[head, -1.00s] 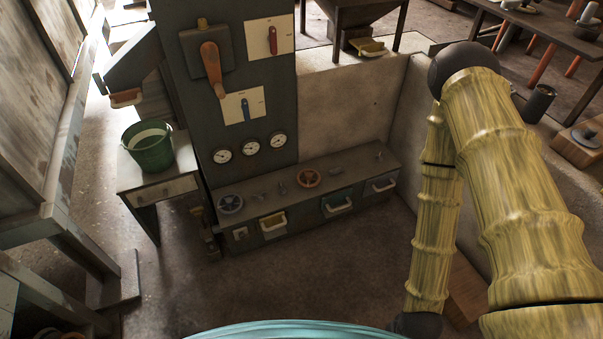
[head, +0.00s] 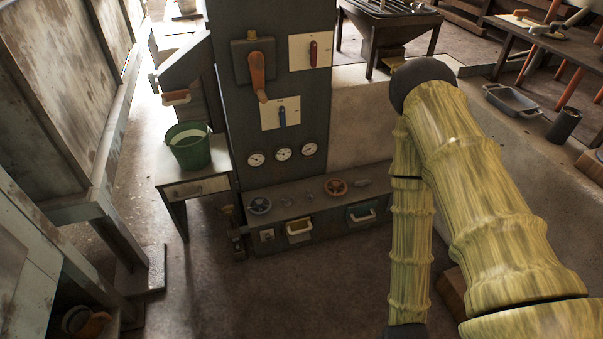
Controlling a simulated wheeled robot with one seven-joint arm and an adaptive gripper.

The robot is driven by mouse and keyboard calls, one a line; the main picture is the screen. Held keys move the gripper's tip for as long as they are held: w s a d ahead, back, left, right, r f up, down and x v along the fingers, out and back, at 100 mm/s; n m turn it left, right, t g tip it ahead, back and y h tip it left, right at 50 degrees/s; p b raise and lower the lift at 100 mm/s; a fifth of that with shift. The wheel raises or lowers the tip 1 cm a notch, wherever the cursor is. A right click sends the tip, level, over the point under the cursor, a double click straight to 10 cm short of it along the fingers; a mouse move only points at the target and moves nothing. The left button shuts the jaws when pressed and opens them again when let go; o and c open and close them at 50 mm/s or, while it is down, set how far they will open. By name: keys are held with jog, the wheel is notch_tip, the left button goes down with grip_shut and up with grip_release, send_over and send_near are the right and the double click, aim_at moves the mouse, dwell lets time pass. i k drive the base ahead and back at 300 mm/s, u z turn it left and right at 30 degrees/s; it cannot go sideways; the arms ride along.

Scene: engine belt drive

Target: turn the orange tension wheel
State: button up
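My gripper is not in view.
The floor before the bench is clear.

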aim_at(337, 182)
jog(key=u, duration=0.3)
jog(key=i, duration=1.25)
jog(key=z, duration=0.5)
